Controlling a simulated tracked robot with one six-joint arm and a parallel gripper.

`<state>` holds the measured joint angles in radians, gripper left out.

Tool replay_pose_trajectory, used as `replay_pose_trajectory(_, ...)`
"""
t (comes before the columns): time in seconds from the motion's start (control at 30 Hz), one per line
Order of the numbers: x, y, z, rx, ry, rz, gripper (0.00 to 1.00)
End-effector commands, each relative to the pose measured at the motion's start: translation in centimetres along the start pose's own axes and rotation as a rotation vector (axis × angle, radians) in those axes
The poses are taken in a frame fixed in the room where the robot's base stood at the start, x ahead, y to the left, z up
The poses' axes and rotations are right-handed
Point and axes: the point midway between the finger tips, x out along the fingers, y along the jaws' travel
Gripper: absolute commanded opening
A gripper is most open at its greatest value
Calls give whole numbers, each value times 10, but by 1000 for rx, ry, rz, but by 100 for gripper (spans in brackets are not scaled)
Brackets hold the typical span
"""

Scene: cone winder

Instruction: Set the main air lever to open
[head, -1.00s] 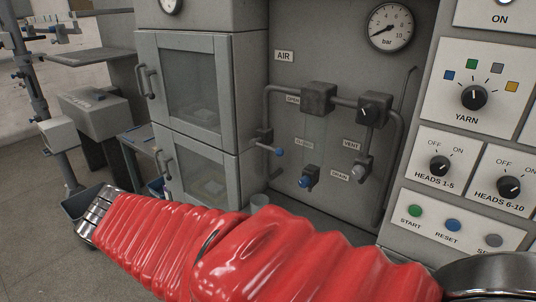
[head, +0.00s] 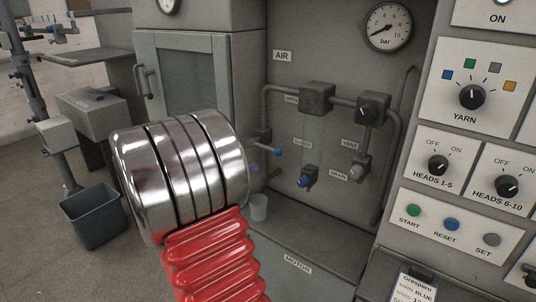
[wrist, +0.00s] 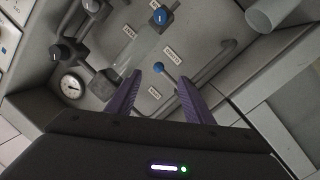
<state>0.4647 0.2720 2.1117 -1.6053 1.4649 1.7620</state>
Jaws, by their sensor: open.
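The main air lever (head: 278,151) is a short lever with a blue knob, on the grey air panel left of the CLOSED label (head: 303,144). The OPEN label (head: 291,99) is higher up. In the wrist view the lever's blue knob (wrist: 158,67) shows between and just beyond the two purple fingertips of my gripper (wrist: 158,77), nearer the CLOSED label than the OPEN one. The gripper is open and empty. I cannot tell how far the knob is from the fingers. In the head view my metal wrist hides most of the gripper.
A cup (head: 259,207) stands on the ledge below. A glass-doored cabinet (head: 186,80) is at left.

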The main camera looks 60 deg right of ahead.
Motion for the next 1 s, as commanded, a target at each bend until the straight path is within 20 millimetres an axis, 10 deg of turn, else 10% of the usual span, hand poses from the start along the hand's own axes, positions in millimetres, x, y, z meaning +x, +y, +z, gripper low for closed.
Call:
replay_pose_trajectory(0.63, 14, -7, -7, 40, 50, 21, 47)
replay_pose_trajectory(1.0, 58, -5, -9, 41, 49, 24, 47)
